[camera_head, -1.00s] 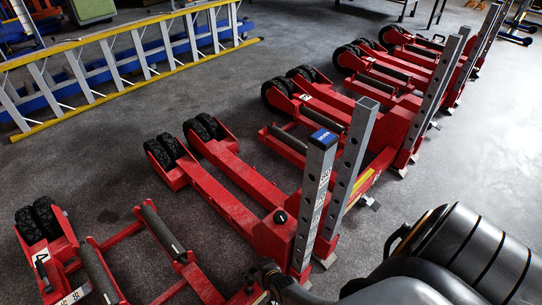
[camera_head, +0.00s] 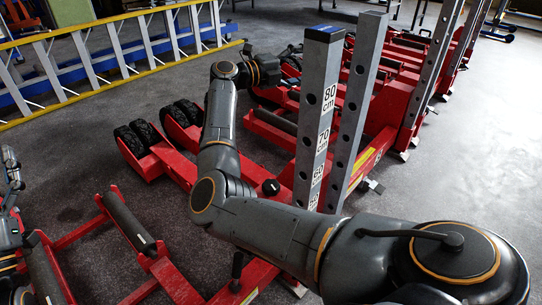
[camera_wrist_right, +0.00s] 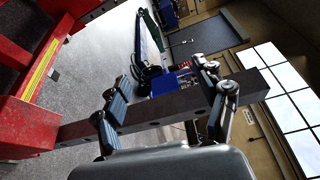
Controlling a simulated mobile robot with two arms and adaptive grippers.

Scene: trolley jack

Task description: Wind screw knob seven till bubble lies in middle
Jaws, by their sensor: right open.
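No number seven and no bubble can be made out in either view. A black round knob (camera_head: 270,187) sits on a red jack near the foot of the grey post (camera_head: 318,110) with the cm scale. A grey star-shaped knob (camera_head: 374,186) is to the right of the posts. My right arm reaches over the front jacks, its gripper (camera_wrist_right: 162,76) open. In the right wrist view, a grey perforated bar (camera_wrist_right: 245,88) runs across behind the fingers; contact cannot be told. My left gripper (camera_head: 12,172) shows only partly at the left edge, its state unclear.
Red trolley jacks with black wheels (camera_head: 130,140) and rollers (camera_head: 128,222) stand in a row. Upright posts (camera_head: 360,95) crowd the middle and right. Grey floor (camera_head: 470,150) is clear at the right.

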